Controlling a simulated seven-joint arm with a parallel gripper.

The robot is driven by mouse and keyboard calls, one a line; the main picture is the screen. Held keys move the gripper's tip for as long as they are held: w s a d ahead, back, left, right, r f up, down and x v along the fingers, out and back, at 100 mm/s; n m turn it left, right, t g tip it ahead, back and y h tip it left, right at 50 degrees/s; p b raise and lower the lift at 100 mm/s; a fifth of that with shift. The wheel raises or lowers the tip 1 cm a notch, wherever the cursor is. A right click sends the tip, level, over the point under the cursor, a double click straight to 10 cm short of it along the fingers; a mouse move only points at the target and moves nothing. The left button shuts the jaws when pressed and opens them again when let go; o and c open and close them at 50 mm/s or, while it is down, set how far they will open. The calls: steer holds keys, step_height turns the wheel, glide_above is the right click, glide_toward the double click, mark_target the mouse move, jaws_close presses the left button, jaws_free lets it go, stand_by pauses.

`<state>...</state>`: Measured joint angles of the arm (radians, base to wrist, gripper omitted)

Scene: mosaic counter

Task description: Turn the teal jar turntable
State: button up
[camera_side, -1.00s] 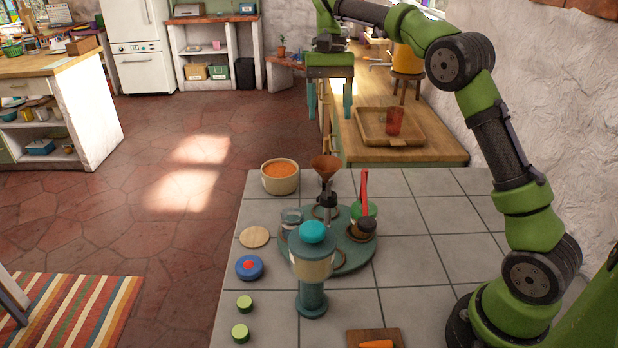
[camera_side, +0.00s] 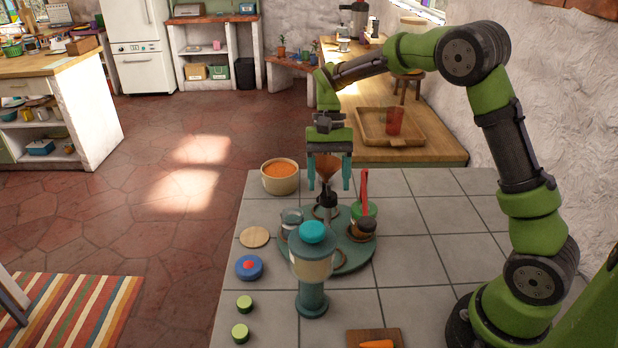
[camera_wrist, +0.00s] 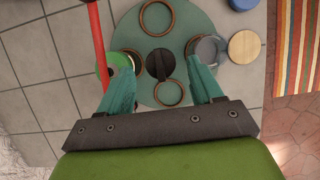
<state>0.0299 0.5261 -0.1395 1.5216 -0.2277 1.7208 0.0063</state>
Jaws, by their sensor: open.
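The teal turntable (camera_side: 362,252) is a flat round disc on the tiled counter, with brown rings and jars on it. It also fills the middle of the wrist view (camera_wrist: 187,28). Contact cannot be told.
A teal-lidded canister (camera_side: 312,268) stands in front and hides part of the turntable. An orange-filled bowl (camera_side: 280,178), wooden disc (camera_side: 255,237), blue disc (camera_side: 249,268) and green-topped pieces (camera_side: 244,303) line the left edge. A carrot board (camera_side: 374,339) lies in front. Tiles to the right are clear.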

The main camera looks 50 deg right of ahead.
mark_target(328, 214)
steer(key=shift+x, duration=1.05)
jaws_close()
